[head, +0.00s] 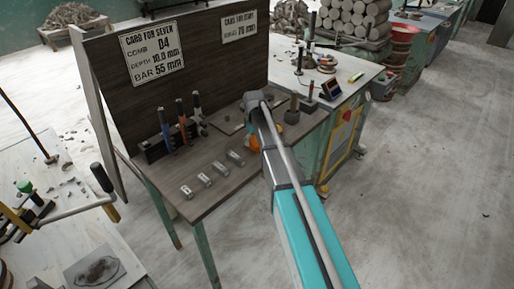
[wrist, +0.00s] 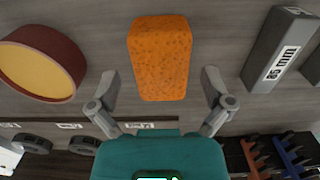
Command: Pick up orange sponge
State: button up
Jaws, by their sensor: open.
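The orange sponge (wrist: 160,58) lies on the dark wooden tabletop in the wrist view, near the top middle. It is a speckled block with its long side running up the picture. My gripper (wrist: 160,80) is open, with one finger on each side of the sponge's lower part and a gap on both sides. Nothing is held. In the head view only a small piece of the sponge (head: 254,143) shows, as my arm hides the rest.
A round brown dish with a yellow inside (wrist: 42,62) lies left of the sponge. A grey block marked in mm (wrist: 280,48) lies to the right. A tool rack (head: 158,150), several grey blocks (head: 205,179) and an upright signboard (head: 105,75) are on the table.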

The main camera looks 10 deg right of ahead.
jog(key=shift+f+b, duration=0.7)
jog(key=shift+f, duration=0.35)
jog(key=c, duration=1)
jog(key=shift+r, duration=0.15)
notch_tip(320, 180, up, 3)
jog(key=p, duration=0.3)
jog(key=s+r+p, duration=0.3)
jog(key=s, duration=0.1)
jog(key=s+r+p, duration=0.3)
jog(key=s, duration=0.2)
jog(key=s+r+p, duration=0.3)
jog(key=s+p, duration=0.1)
jog(key=s, duration=0.1)
jog(key=shift+d+r, duration=0.1)
jog(key=shift+r, duration=0.3)
